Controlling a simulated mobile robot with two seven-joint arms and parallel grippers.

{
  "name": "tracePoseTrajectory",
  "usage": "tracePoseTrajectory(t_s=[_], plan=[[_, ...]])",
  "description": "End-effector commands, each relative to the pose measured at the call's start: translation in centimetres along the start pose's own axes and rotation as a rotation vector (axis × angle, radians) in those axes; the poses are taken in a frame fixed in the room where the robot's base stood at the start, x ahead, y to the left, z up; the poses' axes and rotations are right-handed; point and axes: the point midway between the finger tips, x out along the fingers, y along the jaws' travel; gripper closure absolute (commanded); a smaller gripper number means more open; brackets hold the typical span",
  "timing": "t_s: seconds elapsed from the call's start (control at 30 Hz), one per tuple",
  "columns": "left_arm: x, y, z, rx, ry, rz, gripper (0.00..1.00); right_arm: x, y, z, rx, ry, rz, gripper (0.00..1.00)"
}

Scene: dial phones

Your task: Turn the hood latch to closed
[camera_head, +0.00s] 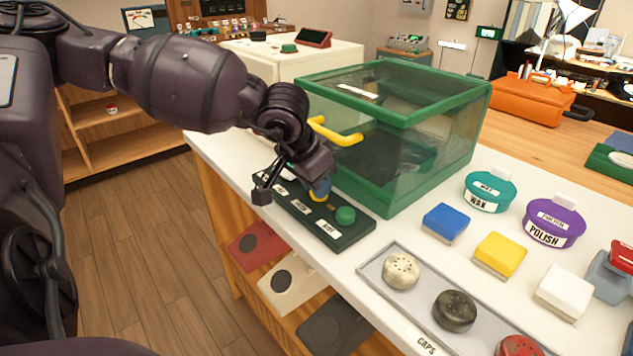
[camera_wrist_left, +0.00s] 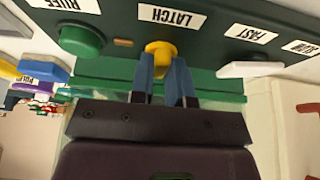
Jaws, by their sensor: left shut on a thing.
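The hood (camera_head: 400,125) is a clear box with a green frame and a yellow handle (camera_head: 338,133), and it sits down on the white counter. A dark green control panel (camera_head: 335,231) lies along its front. The yellow latch knob (camera_wrist_left: 161,48) sits on this panel beside the LATCH label (camera_wrist_left: 172,16). My left gripper (camera_wrist_left: 165,66) is shut on the latch knob, with its blue fingers on either side. In the head view my left gripper (camera_head: 320,187) covers most of the knob. The knob's exact angle is hard to tell. My right gripper is not in view.
A tray of caps (camera_head: 428,310), coloured blocks, a WAX tin (camera_head: 489,191) and a POLISH tin (camera_head: 553,222) stand to the right. Shelves with phone parts (camera_head: 292,282) lie below the counter.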

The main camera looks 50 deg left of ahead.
Motion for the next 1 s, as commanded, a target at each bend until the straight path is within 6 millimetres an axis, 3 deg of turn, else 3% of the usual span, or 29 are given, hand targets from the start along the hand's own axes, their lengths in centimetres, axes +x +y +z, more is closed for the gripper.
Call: tracePoseTrajectory(t_s=[0.03,0.07,0.2,0.57,0.77,1.0], plan=[[0.1,0.0,0.1,0.003,-0.002,0.0,1.0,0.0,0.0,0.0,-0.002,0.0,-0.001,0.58],[0.1,0.0,0.1,0.003,-0.002,0.0,0.79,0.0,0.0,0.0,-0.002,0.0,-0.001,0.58],[0.1,0.0,0.1,0.002,-0.001,0.0,0.58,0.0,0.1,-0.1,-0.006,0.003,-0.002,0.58],[-0.6,0.0,-0.1,0.001,0.003,-0.001,0.58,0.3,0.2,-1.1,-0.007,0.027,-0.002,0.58],[-4.0,0.0,-0.3,0.001,0.013,-0.003,0.58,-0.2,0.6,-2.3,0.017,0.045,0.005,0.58],[-8.4,0.0,-0.2,0.002,0.013,-0.003,0.58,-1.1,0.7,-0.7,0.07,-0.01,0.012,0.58]])
